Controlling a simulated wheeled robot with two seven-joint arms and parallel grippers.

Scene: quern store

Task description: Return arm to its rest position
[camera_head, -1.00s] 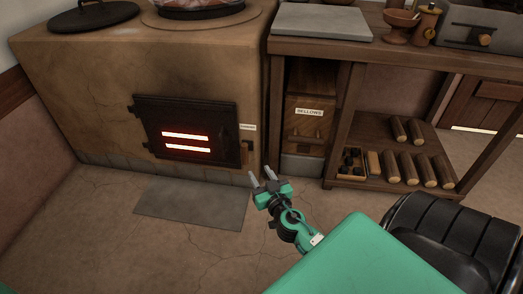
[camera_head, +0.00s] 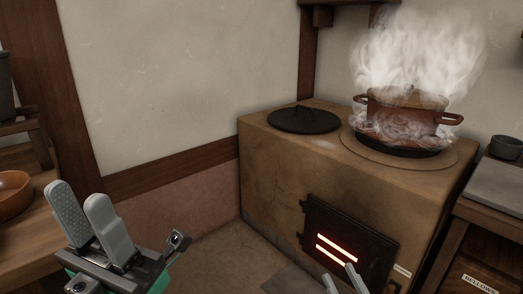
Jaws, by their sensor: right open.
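My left gripper (camera_head: 80,198) is at the lower left, its two grey fingers pointing up and close side by side. Whether they touch is hard to judge, and no object shows between them. My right gripper (camera_head: 340,276) shows only as two pale fingertips at the bottom edge, apart and empty. They are in front of the stove's fire door (camera_head: 352,222) in the picture. The rest of the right gripper and its arm are out of frame.
A clay stove (camera_head: 270,180) with glowing slots stands at right. On it are a dark lid (camera_head: 303,119) and a steaming lidded pot (camera_head: 405,105). A wooden table (camera_head: 28,245) with a bowl (camera_head: 12,190) is at far left. A bellows cabinet (camera_head: 470,275) is at lower right.

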